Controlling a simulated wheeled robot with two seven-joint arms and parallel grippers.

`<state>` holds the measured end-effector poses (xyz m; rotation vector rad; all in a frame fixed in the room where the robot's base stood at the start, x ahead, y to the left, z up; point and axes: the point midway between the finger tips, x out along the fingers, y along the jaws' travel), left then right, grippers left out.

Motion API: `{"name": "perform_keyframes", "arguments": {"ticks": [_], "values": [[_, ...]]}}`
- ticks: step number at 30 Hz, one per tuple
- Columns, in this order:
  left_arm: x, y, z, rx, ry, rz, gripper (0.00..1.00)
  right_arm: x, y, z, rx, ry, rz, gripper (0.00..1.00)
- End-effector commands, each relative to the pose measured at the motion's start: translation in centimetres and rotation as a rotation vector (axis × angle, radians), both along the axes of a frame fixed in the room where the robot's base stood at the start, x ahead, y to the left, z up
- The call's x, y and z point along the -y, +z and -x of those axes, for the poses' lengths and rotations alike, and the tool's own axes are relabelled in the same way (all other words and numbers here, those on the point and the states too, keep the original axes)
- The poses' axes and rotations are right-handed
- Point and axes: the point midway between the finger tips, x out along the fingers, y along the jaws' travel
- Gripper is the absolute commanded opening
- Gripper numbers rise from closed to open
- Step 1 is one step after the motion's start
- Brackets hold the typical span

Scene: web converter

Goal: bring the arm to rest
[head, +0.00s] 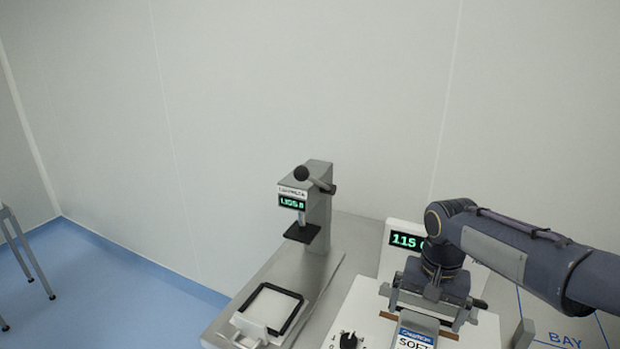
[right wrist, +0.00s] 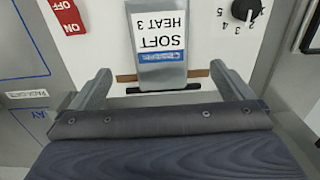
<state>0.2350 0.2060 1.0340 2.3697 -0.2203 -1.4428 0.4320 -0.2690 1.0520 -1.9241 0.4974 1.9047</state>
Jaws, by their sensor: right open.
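My right arm (head: 520,255) comes in from the right in the head view. My right gripper (head: 432,308) points down over a white machine top (head: 375,310). In the right wrist view my right gripper (right wrist: 160,72) is open, with its fingers spread apart. A grey block (right wrist: 162,72) with a label reading "SOFT HEAT 3" shows between the fingers, with gaps on both sides. The label (head: 415,338) also shows below the gripper in the head view. My left gripper is not in view.
A grey press (head: 318,225) with a lever and green display stands left of my gripper, with a black-framed white pad (head: 268,308) before it. A display (head: 405,240) stands behind my gripper. A dial (right wrist: 245,10) and red OFF switch (right wrist: 68,15) are near the block.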

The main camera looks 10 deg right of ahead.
Motion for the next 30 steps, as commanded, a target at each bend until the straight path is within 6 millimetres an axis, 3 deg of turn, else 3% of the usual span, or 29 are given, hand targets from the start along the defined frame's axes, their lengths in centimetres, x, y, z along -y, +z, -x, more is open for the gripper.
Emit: {"name": "perform_keyframes", "arguments": {"ticks": [4, 7, 12, 15, 21, 30], "values": [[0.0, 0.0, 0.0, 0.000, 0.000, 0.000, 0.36, -0.2, 1.3, 4.0, 0.082, 0.065, -0.070, 1.00], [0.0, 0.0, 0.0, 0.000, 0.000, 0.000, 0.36, -1.1, 1.7, 8.2, 0.179, 0.140, -0.132, 1.00], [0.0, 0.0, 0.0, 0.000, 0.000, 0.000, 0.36, -3.4, 0.9, 14.6, 0.355, 0.258, -0.198, 1.00], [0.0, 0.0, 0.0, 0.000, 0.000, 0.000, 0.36, -4.6, 0.0, 17.1, 0.442, 0.308, -0.210, 1.00], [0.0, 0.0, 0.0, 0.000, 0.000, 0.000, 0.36, -6.1, -1.5, 19.5, 0.533, 0.360, -0.211, 1.00], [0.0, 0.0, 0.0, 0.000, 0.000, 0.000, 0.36, -6.3, -1.8, 19.7, 0.543, 0.367, -0.211, 1.00]]}}
